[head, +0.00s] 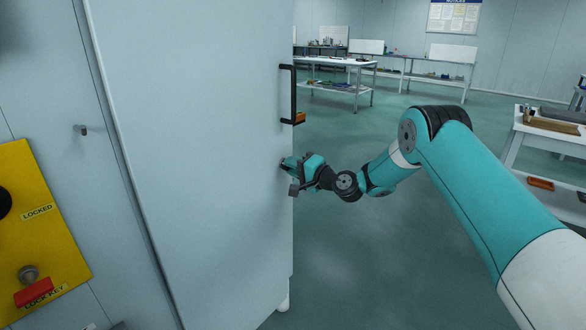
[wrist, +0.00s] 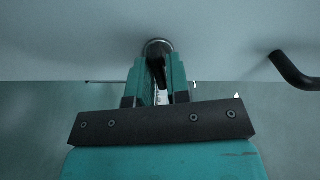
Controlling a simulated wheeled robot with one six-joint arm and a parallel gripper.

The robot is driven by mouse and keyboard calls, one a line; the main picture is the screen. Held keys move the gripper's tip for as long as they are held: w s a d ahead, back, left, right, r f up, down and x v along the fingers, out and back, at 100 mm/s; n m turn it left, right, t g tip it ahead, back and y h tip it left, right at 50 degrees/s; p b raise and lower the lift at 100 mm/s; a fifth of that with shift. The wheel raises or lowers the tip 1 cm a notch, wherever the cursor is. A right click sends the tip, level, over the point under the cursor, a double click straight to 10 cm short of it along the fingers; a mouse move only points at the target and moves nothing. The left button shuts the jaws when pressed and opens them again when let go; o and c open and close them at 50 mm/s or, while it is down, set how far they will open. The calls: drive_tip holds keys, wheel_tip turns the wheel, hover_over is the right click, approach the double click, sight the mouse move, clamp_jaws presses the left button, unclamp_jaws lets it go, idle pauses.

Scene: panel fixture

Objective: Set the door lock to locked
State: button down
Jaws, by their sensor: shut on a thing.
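The pale door (head: 200,150) fills the left middle of the head view, with a black pull handle (head: 289,95) near its right edge. My gripper (head: 287,166) is at that edge, below the handle, and hides the lock there. In the wrist view, the door lock (wrist: 158,46) is a round metal disc on the door face. A dark upright piece of it sits between the fingers of my gripper (wrist: 158,72), which are shut on it. The handle also shows in the wrist view (wrist: 293,70), to the right. I cannot tell the lock's setting.
At the left, a yellow panel (head: 60,240) carries a "LOCKED" label (head: 38,212) and a red tag (head: 34,292) by a "LOCK KEY" label. A bench (head: 545,130) stands at the right and tables (head: 335,62) at the back. The floor (head: 370,260) right of the door is clear.

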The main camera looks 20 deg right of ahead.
drive_tip(key=shift+m, duration=1.1)
drive_tip(key=c, duration=1.2)
unclamp_jaws()
drive_tip(key=shift+b+v, duration=2.85)
drive_tip(key=shift+v, duration=5.9)
